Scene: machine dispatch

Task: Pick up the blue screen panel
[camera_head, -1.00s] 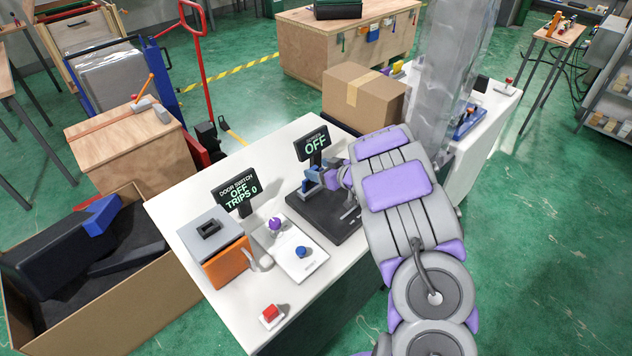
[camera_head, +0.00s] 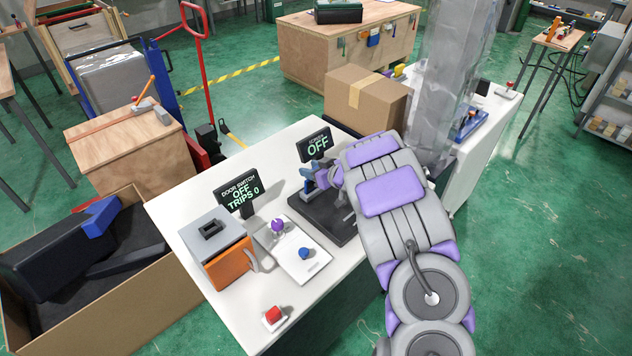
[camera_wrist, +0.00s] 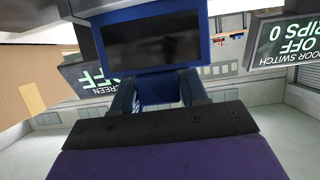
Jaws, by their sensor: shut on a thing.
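The blue screen panel (camera_wrist: 207,45) is a blue frame around a dark screen. In the wrist view it fills the upper middle, between my fingers. My gripper (camera_wrist: 158,90) is shut on its blue lower part. In the head view my gripper (camera_head: 324,178) is over the black base (camera_head: 318,215) on the white table, and the blue panel (camera_head: 307,174) shows as a small piece at its tip. My arm hides part of the base. I cannot tell whether the panel clears the base.
A sign reading OFF (camera_head: 317,146) stands just behind the gripper. A DOOR SWITCH sign (camera_head: 238,190), an orange box with grey top (camera_head: 228,268), and red (camera_head: 273,314) and blue (camera_head: 306,253) buttons stand left and in front. A cardboard box (camera_head: 366,97) stands behind.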

